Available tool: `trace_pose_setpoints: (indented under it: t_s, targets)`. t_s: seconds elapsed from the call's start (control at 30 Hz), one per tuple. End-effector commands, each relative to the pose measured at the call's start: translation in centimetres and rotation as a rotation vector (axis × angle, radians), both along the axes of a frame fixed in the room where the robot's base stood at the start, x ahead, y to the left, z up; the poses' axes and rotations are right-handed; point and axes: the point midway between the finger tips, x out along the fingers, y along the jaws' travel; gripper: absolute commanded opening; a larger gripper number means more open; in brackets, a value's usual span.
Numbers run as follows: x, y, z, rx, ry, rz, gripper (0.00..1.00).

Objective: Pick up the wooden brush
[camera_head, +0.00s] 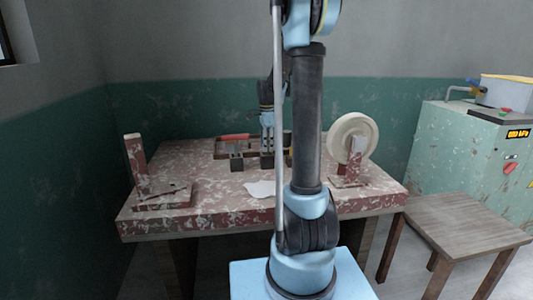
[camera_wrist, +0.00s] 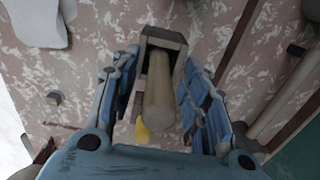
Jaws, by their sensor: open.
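A tan, rounded wooden handle (camera_wrist: 158,95), which looks like the wooden brush, shows in the wrist view. Its upper end sits in a grey U-shaped block (camera_wrist: 163,38); I cannot make out bristles. My gripper (camera_wrist: 154,72) is open, with one blue finger on each side of the handle. Gaps show between the fingers and the handle. In the head view, my gripper (camera_head: 267,145) is low over the back middle of the table, and the brush cannot be told apart there.
The worn red table (camera_head: 222,210) carries a tray with a red-handled tool (camera_head: 234,137), a grey block (camera_head: 236,162), a pale wheel (camera_head: 350,135) on a stand, an upright stand (camera_head: 135,165) and a white scrap (camera_head: 262,189). A wooden stool (camera_head: 455,220) stands at right.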

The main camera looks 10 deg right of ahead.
Motion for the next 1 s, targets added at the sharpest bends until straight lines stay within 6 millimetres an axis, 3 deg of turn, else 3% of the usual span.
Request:
trace_pose_setpoints:
  t_s: [0.27,0.47,0.83,1.0]
  targets:
    - [0.0,0.0,-0.3,0.0,0.0,0.0,0.42]
    - [0.0,0.0,-0.3,0.0,0.0,0.0,0.0]
    - [0.0,0.0,-0.2,0.0,0.0,0.0,0.0]
    - [0.0,0.0,1.3,0.0,0.0,0.0,0.0]
